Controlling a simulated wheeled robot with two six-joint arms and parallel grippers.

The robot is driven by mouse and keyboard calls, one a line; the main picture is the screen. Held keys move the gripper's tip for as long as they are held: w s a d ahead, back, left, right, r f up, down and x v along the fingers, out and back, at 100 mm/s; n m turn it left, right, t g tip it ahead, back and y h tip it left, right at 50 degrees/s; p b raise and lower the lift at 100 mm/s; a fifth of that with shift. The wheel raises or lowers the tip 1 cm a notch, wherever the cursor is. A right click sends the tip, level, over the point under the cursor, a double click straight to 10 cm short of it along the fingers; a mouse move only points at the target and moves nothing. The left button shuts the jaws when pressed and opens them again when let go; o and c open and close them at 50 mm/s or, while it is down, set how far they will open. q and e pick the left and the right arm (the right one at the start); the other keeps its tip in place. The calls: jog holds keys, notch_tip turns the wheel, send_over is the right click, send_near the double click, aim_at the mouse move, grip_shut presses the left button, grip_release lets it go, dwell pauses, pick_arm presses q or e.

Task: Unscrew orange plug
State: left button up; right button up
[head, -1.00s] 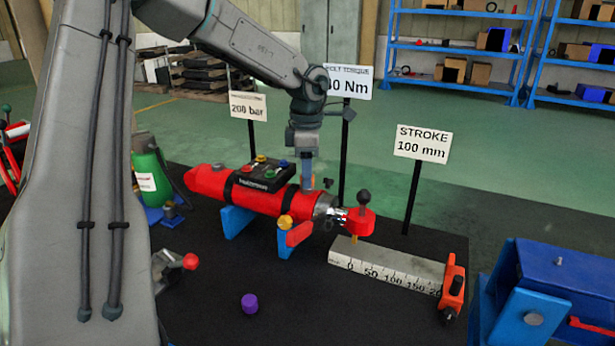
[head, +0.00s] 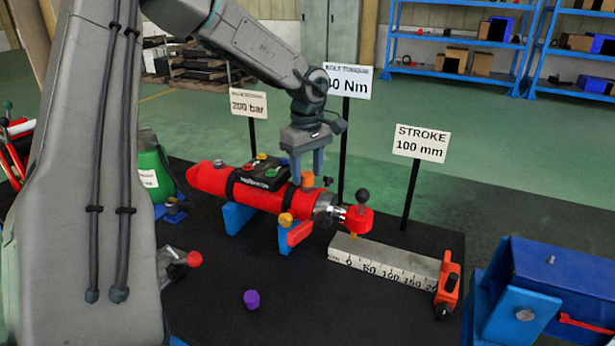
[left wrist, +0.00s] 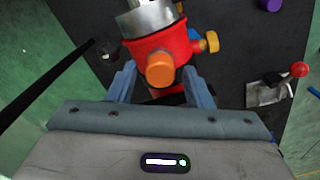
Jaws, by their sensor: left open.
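The orange plug (head: 308,180) sits on top of the red cylinder (head: 215,184), near its silver collar. In the left wrist view the orange plug (left wrist: 160,70) shows end-on, between and beyond my open fingertips. My left gripper (head: 307,178) is open, pointing down over the plug end of the cylinder; its fingers (left wrist: 158,80) stand apart either side of the plug with gaps. I cannot tell whether they reach down to its height. The right gripper is not in view.
The cylinder rests on blue supports (head: 237,219) on a black mat. A ruler block (head: 385,264), a purple knob (head: 251,299) and a red-knobbed lever (head: 194,259) lie nearby. Sign posts stand behind. A blue bench (head: 560,280) is at right.

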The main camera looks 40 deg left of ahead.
pick_arm(q)
jog(key=shift+m, duration=1)
jog(key=shift+m+p, duration=0.4)
jog(key=shift+m, duration=0.5)
jog(key=m, duration=0.3)
jog(key=c, duration=1)
grip_shut()
jog(key=shift+r, duration=0.1)
